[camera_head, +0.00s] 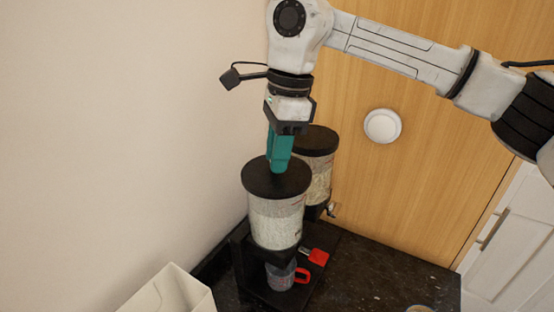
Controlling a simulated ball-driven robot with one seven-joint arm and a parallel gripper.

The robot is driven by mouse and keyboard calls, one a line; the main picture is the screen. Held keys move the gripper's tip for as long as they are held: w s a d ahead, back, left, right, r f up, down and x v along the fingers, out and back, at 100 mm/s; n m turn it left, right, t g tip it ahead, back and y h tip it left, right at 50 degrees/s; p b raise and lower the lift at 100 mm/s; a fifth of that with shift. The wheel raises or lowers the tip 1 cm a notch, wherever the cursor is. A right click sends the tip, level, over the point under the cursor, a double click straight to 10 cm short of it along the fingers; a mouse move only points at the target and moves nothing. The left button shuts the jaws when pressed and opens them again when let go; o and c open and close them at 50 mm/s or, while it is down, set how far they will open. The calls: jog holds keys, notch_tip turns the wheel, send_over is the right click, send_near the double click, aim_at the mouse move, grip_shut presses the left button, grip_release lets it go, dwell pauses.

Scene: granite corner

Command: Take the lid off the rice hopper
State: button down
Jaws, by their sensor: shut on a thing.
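The nearer hopper (275,222) is a clear canister of pale, rice-like grains on a black stand. Its round black lid (263,183) sits on top and looks level. My gripper (277,170) points straight down over the middle of this lid. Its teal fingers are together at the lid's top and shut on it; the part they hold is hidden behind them. A second clear canister (319,182) with a black lid (318,138) stands just behind to the right, partly hidden by the nearer one and my gripper. It holds beige contents.
A measuring cup (281,277) with a red handle stands under the nearer hopper, by a red tab (318,256). A white open box (170,292) is at front left. The dark granite counter (375,274) is mostly clear to the right. Walls close off the left and back.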

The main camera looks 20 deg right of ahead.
jog(key=shift+r, duration=0.5)
notch_tip(320, 180, up, 2)
jog(key=shift+s+r+b, duration=0.1)
jog(key=shift+b, duration=0.3)
jog(key=s+d+r+b, duration=0.2)
jog(key=s+r+b, duration=0.2)
jog(key=s+r, duration=0.5)
jog(key=s, duration=0.4)
jog(key=shift+s+r, duration=0.35)
